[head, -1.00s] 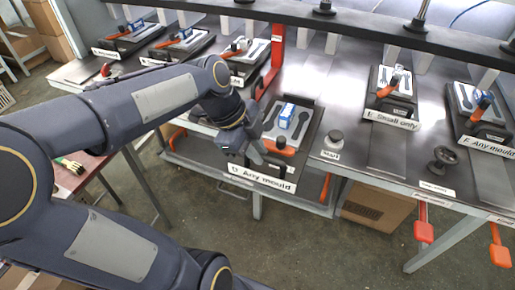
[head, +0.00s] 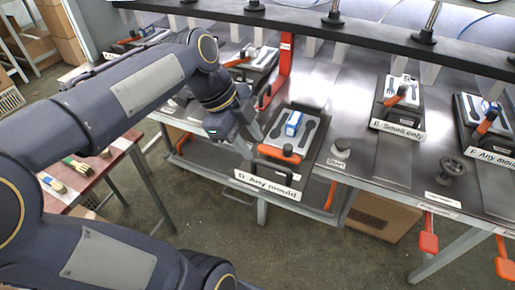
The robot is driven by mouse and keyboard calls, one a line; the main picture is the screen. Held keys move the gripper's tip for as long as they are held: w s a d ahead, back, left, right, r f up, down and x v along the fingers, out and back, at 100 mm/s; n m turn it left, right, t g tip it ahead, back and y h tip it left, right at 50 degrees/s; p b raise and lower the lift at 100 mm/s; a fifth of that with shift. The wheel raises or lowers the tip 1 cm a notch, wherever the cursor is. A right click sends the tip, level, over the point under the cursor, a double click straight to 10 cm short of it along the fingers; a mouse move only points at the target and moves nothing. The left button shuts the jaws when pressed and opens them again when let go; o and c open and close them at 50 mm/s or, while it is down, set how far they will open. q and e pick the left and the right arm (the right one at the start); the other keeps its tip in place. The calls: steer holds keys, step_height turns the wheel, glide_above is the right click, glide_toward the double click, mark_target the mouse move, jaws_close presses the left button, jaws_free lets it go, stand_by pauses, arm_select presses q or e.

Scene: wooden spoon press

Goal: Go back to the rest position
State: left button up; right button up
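My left gripper (head: 244,128) is at the left edge of the station labelled "D. Any mould" (head: 267,186), beside its orange-handled lever (head: 278,153). The fingers are dark and partly hidden by the wrist, so I cannot tell how far apart they are. No held object shows. On station D, a light plate with dark spoon-shaped marks (head: 309,128) carries a blue and white block (head: 293,122). My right gripper is not in view.
Stations E (head: 397,130) and F (head: 491,157) are farther right. A dark rail (head: 390,37) crosses above the bench. A reddish table (head: 92,172) with brushes is at left. Open floor lies in front.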

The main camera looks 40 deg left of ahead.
arm_select(q)
steer(key=shift+s+a+r, duration=0.15)
steer(key=shift+a+r, duration=0.05)
steer(key=shift+r, duration=0.25)
steer(key=s+d+f+n+t+p, duration=0.2)
steer(key=s+d+n+p, duration=0.4)
steer(key=n, duration=1.1)
steer(key=s+d+f, duration=0.1)
steer(key=d, duration=0.1)
steer(key=shift+s+d+f+n+t, duration=0.3)
steer(key=shift+s, duration=0.05)
